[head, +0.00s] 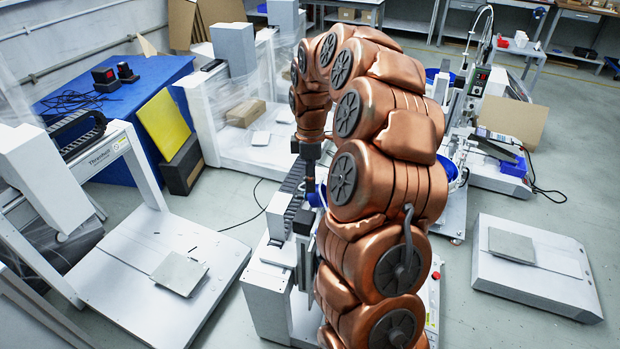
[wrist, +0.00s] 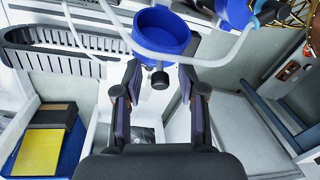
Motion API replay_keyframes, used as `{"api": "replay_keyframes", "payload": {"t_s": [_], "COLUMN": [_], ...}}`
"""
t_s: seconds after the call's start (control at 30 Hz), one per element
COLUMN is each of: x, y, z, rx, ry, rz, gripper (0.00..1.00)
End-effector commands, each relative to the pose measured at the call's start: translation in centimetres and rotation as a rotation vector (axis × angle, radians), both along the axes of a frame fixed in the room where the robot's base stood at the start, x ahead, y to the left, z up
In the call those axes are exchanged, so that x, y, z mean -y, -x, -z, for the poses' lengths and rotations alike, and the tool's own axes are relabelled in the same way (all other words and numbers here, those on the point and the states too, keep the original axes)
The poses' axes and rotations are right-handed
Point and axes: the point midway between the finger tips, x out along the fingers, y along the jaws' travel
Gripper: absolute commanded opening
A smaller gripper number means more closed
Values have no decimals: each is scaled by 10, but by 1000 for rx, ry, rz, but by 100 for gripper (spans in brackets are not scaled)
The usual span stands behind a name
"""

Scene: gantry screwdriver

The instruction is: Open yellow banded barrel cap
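I cannot make out a yellow banded barrel or its cap in either view. In the wrist view my gripper (wrist: 160,82) is open, its two dark fingers apart. A small black knob (wrist: 160,79) shows between the fingertips, below a round blue bowl-like container (wrist: 161,31); I cannot tell whether the fingers touch it. A second blue container (wrist: 238,10) is at the top right. In the head view my copper arm hides much of the gantry machine (head: 267,290), and my gripper is mostly hidden near the machine's top.
A pale tube (wrist: 140,48) crosses in front of the bowl. A black cable chain (wrist: 50,38) lies to the left. In the head view, a yellow panel (head: 164,124) leans by a blue table (head: 150,75). A white platform (head: 535,265) stands right, with open floor between.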

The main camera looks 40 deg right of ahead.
Motion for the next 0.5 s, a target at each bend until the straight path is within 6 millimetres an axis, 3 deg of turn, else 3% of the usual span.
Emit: {"api": "replay_keyframes", "payload": {"t_s": [0.03, 0.33, 0.5], "x": [0, 0, 0], "y": [0, 0, 0], "z": [0, 0, 0], "rx": [0, 0, 0], "ry": [0, 0, 0], "rz": [0, 0, -1], "gripper": [32, 1, 0]}}
